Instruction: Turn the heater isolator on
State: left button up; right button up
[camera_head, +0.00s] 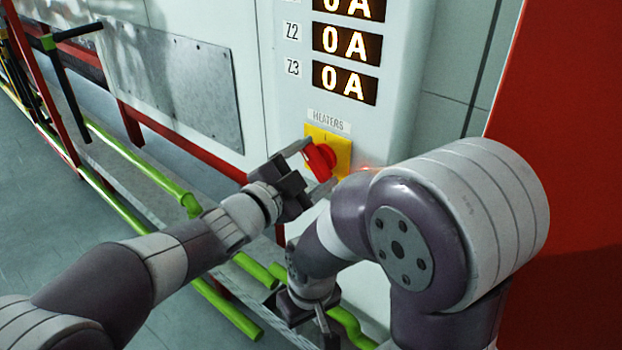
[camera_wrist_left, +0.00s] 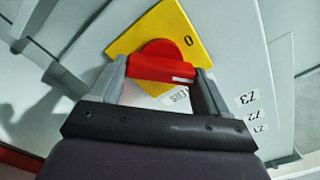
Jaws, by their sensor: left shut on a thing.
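The heater isolator is a red rotary handle (camera_head: 319,161) on a yellow square plate (camera_head: 342,150), under a "HEATERS" label (camera_head: 328,121) on the grey panel. My left gripper (camera_head: 306,164) is at the handle, with its fingers on either side of it. In the left wrist view, the red handle (camera_wrist_left: 160,68) lies between the two fingers of the left gripper (camera_wrist_left: 161,82), which is shut on it. The yellow plate (camera_wrist_left: 150,32) shows behind with a "0" mark near its edge. My right gripper (camera_head: 312,308) hangs low, away from the panel switch; its fingertips are unclear.
Displays Z1, Z2 and Z3 (camera_head: 345,82) above the switch read 0 A. A small red glow (camera_head: 366,169) shows right of the plate, partly behind my right arm. Green rails (camera_head: 135,160) and a red frame run along the left. A red panel (camera_head: 570,150) stands at right.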

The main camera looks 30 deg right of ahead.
pick_arm(q)
jog(key=m+b, duration=0.4)
jog(key=shift+f+m, duration=0.3)
jog(key=shift+f, duration=0.1)
jog(key=shift+m+b, duration=1.1)
jog(key=shift+b, duration=0.05)
jog(key=shift+r+m+b, duration=0.15)
jog(key=shift+m+b, duration=0.55)
jog(key=shift+m, duration=0.2)
jog(key=o, duration=1)
jog(key=p+v, duration=0.1)
jog(key=v, duration=1.1)
jog(key=shift+s+a, duration=0.15)
jog(key=shift+a, duration=0.15)
